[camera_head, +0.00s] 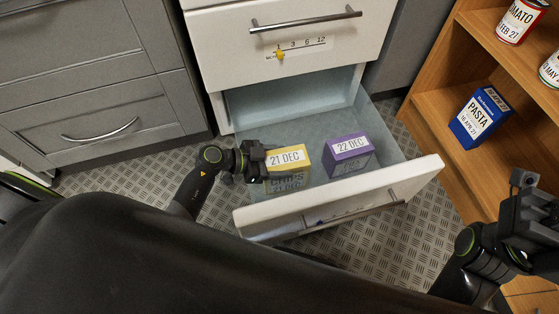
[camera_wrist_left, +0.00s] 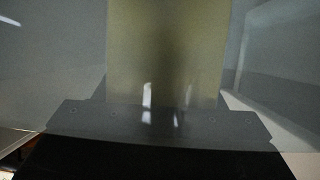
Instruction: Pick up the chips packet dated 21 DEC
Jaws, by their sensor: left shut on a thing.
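The yellow chips packet (camera_head: 288,157) with the label 21 DEC stands in the open drawer (camera_head: 405,178), on its left side. My left gripper (camera_head: 262,161) reaches over the drawer's left side and is shut on the packet's left end. In the left wrist view the packet's yellow face (camera_wrist_left: 168,50) fills the middle, close up against the gripper (camera_wrist_left: 160,118). Its fingertips are mostly hidden in the head view. My right gripper (camera_head: 528,215) is at the right edge, away from the drawer; its fingers are not clear.
A purple packet (camera_head: 348,148) dated 22 DEC stands to the right in the same drawer. A wooden shelf (camera_head: 440,100) at the right holds a blue pasta box (camera_head: 478,117) and a tomato can (camera_head: 519,20). Grey cabinets (camera_head: 80,90) stand at the left.

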